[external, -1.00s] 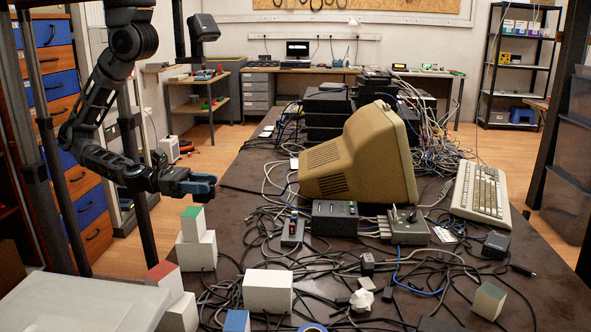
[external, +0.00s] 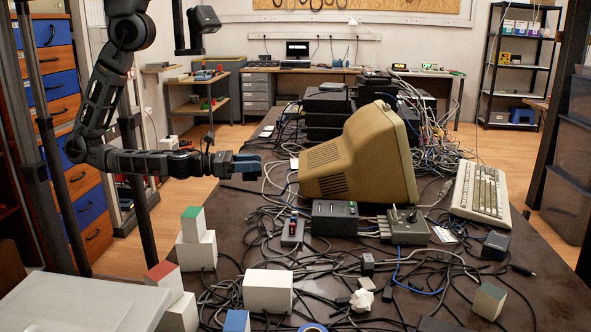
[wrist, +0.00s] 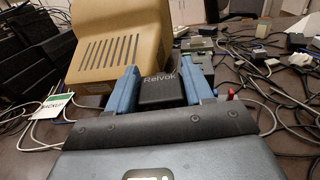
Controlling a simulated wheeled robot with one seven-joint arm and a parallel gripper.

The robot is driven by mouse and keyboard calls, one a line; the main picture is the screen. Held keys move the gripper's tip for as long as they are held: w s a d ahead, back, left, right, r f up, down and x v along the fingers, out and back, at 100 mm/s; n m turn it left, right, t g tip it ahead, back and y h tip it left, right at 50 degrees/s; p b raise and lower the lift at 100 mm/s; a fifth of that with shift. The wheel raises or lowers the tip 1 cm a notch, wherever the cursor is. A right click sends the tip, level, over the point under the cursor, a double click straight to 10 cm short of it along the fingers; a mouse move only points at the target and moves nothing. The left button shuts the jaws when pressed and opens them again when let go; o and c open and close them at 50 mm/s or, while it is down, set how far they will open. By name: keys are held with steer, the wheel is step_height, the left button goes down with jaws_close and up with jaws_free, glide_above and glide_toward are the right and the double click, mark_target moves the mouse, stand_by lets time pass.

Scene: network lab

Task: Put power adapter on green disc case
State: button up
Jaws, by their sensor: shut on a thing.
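My gripper (wrist: 160,92) has two blue fingers shut on the power adapter (wrist: 160,98), a black box with the lettering "Relvok". In the external view my gripper (external: 247,164) is held above the far left part of the table, left of the beige monitor, and the adapter cannot be made out there. A flat white case with a green edge and the word "BACKUP" (wrist: 52,106) lies on the table at the left of the wrist view, left of my gripper and apart from it. It looks like the green disc case. I cannot clearly tell it in the external view.
The beige monitor (external: 350,165) stands right of my gripper. Cables and small black devices (external: 335,219) cover much of the table. White blocks (external: 197,251) stand at the near left. A keyboard (external: 479,193) lies at the right.

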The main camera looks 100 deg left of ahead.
steer(key=w+a+r+n+g+y+p, duration=0.1)
steer(key=w+a+n+g+y+p, duration=0.2)
steer(key=a, duration=0.9)
steer(key=w+a+r+n+y, duration=0.1)
steer(key=w+a+n+y, duration=0.3)
steer(key=a, duration=0.7)
steer(key=w+a+r+g+y+p, duration=0.2)
steer(key=w+a, duration=0.3)
steer(key=a, duration=0.7)
steer(key=shift+y, duration=0.3)
steer(key=a+f+b, duration=0.2)
steer(key=a+f, duration=0.2)
steer(key=a+f+b, duration=0.2)
steer(key=a+f, duration=0.2)
steer(key=a+f+b, duration=0.2)
steer(key=a+f, duration=0.2)
steer(key=shift+w+a+f, duration=0.15)
steer(key=shift+w+f, duration=0.05)
steer(key=shift+w, duration=0.1)
steer(key=shift+f+b, duration=1.85)
steer(key=shift+f, duration=0.1)
steer(key=shift+f, duration=0.15)
steer(key=o, duration=1.1)
steer(key=shift+o, duration=0.2)
